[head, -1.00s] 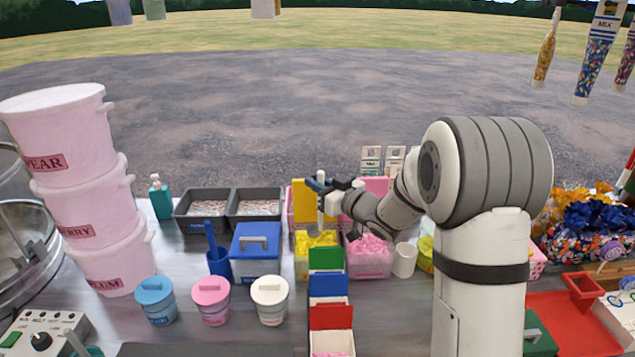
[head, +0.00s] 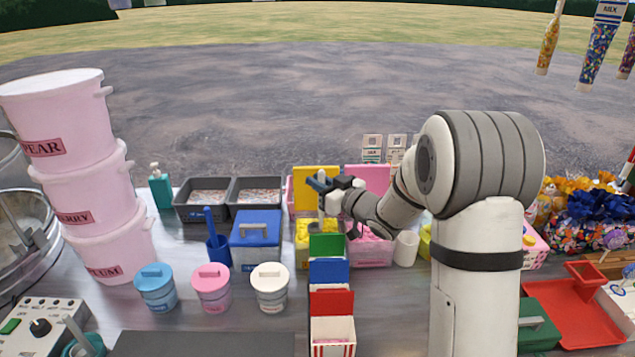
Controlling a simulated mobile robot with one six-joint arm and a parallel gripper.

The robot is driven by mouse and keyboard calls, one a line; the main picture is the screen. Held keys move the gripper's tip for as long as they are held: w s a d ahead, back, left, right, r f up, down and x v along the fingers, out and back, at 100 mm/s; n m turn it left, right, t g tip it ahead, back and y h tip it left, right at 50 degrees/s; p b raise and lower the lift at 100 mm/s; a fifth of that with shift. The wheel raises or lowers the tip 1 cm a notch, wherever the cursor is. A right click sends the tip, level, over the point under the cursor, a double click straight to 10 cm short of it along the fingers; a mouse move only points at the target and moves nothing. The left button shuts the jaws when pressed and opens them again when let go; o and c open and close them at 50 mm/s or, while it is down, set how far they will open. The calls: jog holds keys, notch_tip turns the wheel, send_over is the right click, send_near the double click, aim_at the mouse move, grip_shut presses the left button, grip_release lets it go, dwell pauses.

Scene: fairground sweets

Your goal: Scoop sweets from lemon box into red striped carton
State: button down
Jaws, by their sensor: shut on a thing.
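The lemon box (head: 303,240) is the yellow box with its yellow lid (head: 317,174) raised at the back; yellow sweets show in it. My gripper (head: 322,190) is just above the lemon box, in front of the raised lid.
A pink box (head: 372,254) adjoins the lemon box on the right, with a white cup (head: 405,248) beside it. Green (head: 326,246) and blue (head: 328,271) upright panels stand between the lemon box and the carton. A blue lidded box (head: 256,258) is to the left.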

aim_at(321, 170)
dwell(0.3)
jog(key=shift+s+d+f+b, duration=0.1)
jog(key=shift+f+b, duration=0.95)
jog(key=shift+f, duration=0.15)
jog(key=shift+s+d+f+b, duration=0.1)
jog(key=shift+f+b, duration=0.95)
jog(key=shift+f, duration=0.1)
jog(key=shift+r+p, duration=2.65)
jog(key=shift+r, duration=1.55)
jog(key=shift+w, duration=0.1)
